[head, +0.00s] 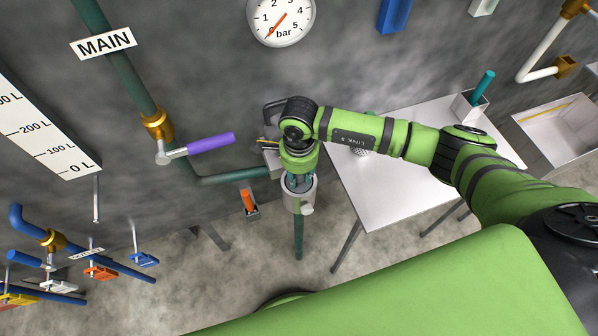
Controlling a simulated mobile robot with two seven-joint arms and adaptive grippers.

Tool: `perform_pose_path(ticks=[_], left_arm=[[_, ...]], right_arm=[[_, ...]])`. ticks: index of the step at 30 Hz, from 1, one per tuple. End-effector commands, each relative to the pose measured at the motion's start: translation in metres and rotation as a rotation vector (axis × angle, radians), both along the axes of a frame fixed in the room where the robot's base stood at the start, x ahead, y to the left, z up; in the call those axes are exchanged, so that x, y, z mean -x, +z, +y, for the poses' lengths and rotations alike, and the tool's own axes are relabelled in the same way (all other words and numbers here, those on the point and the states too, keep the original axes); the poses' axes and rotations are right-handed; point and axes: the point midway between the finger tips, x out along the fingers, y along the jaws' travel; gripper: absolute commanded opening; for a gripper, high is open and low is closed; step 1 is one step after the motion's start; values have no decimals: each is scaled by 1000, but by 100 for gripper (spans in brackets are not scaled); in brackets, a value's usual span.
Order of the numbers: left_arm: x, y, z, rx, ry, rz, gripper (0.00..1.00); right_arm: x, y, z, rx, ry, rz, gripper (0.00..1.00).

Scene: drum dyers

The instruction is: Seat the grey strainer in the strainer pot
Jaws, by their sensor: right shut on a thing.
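The strainer pot (301,200) is a light grey, open-topped cylinder on the green pipe, left of the table. My right gripper (298,182) points down at its mouth. It is shut, with its fingertips at or just inside the rim. What it holds is mostly hidden by the fingers and the pot wall. It appears to be the grey strainer, but I cannot tell how deep it sits. My left gripper is not in view.
A white table (385,195) stands to the right, with a small speckled piece (360,151) partly behind my arm. A box with a teal handle (484,86) is at its back. A purple valve lever (211,143) and an orange-handled tool (248,200) are left of the pot.

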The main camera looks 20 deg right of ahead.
Motion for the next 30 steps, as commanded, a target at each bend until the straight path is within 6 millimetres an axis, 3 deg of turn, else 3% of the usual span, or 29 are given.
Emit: perform_pose_path(ticks=[6, 7, 8, 9, 22, 30], left_arm=[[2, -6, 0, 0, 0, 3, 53], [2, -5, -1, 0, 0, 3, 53], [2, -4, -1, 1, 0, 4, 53], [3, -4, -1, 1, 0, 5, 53], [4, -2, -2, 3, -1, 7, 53], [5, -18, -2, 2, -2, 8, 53]], right_arm=[[0, -4, 0, -1, 0, -1, 0], [0, -3, 0, 0, -1, 0, 37], [0, -3, 0, 0, -1, 0, 49], [0, -2, 0, 0, -1, 0, 53], [-1, 6, 0, -2, -1, -3, 53], [-2, 58, 0, -1, 2, -8, 53]])
